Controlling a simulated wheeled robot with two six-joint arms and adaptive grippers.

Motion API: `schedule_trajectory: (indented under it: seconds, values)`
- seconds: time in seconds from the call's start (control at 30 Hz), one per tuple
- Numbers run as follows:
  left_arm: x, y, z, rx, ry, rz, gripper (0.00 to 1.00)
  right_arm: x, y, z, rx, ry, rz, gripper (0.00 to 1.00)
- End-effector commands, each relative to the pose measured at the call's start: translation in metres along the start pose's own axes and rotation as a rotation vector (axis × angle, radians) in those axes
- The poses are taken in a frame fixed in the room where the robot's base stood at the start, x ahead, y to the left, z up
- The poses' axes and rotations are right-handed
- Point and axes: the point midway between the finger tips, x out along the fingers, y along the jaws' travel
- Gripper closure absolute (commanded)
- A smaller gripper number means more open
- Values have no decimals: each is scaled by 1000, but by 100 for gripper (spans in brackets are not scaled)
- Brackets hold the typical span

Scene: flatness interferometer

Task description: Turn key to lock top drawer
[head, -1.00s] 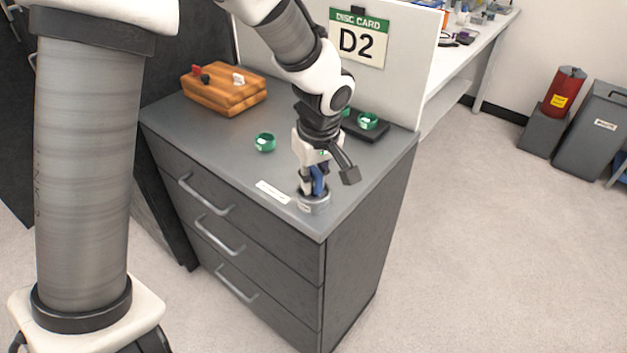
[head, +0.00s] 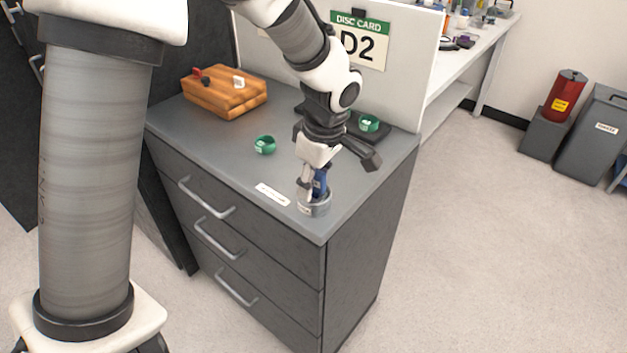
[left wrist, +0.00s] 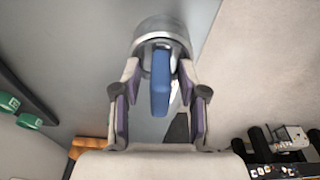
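The key has a blue handle (left wrist: 160,82) and stands in a round silver lock (left wrist: 160,28) on the top of the grey drawer cabinet. In the head view the lock (head: 314,206) sits near the cabinet's front right corner, with the blue key (head: 320,183) partly hidden by my gripper. My left gripper (head: 312,192) reaches down over it. In the left wrist view its two fingers (left wrist: 160,100) are apart on both sides of the blue handle, with visible gaps. The top drawer (head: 207,198) looks closed. My right gripper is not in view.
A white label strip (head: 272,194) lies left of the lock. A green ring (head: 265,145) stands farther back, and another (head: 368,123) is on a dark tray. A wooden block (head: 225,97) is at back left.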

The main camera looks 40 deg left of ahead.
Motion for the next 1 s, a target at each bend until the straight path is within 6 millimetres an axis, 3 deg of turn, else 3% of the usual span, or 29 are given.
schedule_trajectory:
  seconds: [0.23, 0.37, 0.73, 0.87, 1.0]
  values:
    - [0, 0, 0, 2, 0, -1, 55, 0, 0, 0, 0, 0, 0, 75]
    - [-10, 0, 0, 3, 2, 1, 55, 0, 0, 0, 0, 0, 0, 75]
    - [-98, 0, 0, 1, 1, 4, 55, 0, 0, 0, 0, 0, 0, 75]
    - [-115, 0, 0, 1, 0, 2, 55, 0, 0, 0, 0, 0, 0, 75]
    - [-120, 0, 0, 2, -1, -1, 55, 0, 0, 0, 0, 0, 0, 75]
